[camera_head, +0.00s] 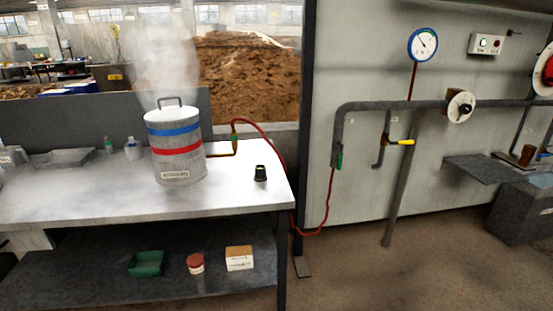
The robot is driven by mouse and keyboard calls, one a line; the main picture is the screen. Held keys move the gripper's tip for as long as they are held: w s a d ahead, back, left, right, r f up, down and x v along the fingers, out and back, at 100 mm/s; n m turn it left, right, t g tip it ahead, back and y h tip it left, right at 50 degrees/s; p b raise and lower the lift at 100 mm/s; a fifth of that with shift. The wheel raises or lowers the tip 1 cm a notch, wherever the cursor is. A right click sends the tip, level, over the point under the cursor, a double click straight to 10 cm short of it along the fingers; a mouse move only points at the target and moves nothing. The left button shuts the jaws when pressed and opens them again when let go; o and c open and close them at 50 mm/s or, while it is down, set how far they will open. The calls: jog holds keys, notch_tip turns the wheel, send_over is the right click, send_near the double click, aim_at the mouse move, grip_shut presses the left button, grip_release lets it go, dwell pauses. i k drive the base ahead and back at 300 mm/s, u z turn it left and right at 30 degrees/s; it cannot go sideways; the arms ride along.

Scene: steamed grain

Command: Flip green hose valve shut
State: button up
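A small green valve piece (340,158) sits at the lower end of the grey pipe's left drop on the wall panel. The red hose (329,200) hangs down from it. Another small green piece (234,137) is at the other end of the hose, on the brass outlet pipe (224,155) of the steaming pot (177,145). Both green pieces are too small to tell whether they are open or shut. A yellow handle (401,142) is on a short pipe branch to the right. My gripper is not in view.
The bench (110,210) carries the pot, a black knob-like item (260,173) and small bottles. A dark post (308,100) stands between bench and wall panel. A pressure gauge (423,44) and round wheel (460,106) are on the panel. The floor before it is clear.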

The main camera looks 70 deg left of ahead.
aim_at(341, 149)
jog(key=z, duration=0.6)
jog(key=k, duration=0.15)
jog(key=u, duration=2.6)
jog(key=i, duration=1.7)
jog(key=z, duration=0.4)
jog(key=k, duration=1.35)
jog(key=u, duration=0.3)
jog(key=i, duration=0.35)
jog(key=u, duration=0.75)
jog(key=i, duration=0.7)
jog(key=u, duration=0.25)
